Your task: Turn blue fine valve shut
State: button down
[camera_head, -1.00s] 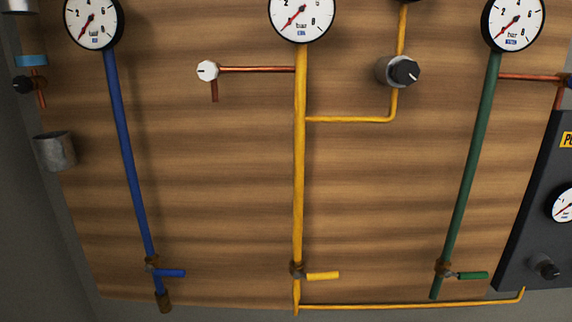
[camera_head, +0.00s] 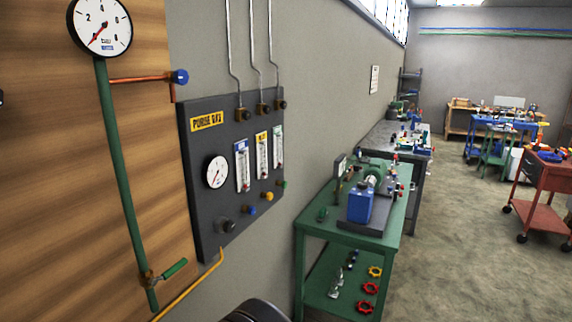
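A dark purge gas panel (camera_head: 205,190) hangs on the grey wall, right of the wooden board. Along its lower edge are a black knob (camera_head: 228,226), a small blue knob (camera_head: 252,210), a yellow knob (camera_head: 267,196) and a green knob (camera_head: 283,184). Above them are flow tubes with a blue-labelled one (camera_head: 242,166) at the left. Another blue knob (camera_head: 180,77) ends a copper branch from the green pipe. The frames do not show which blue knob is the fine valve, nor how far either is turned.
A green pipe (camera_head: 122,180) with a lever valve (camera_head: 172,270) runs down the wooden board. A green table (camera_head: 390,215) with a blue machine stands right of the panel, close to the wall. Open floor (camera_head: 450,260) lies to the right, with a red cart (camera_head: 535,205) beyond.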

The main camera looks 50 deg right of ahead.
aim_at(251, 210)
jog(key=z, duration=1.2)
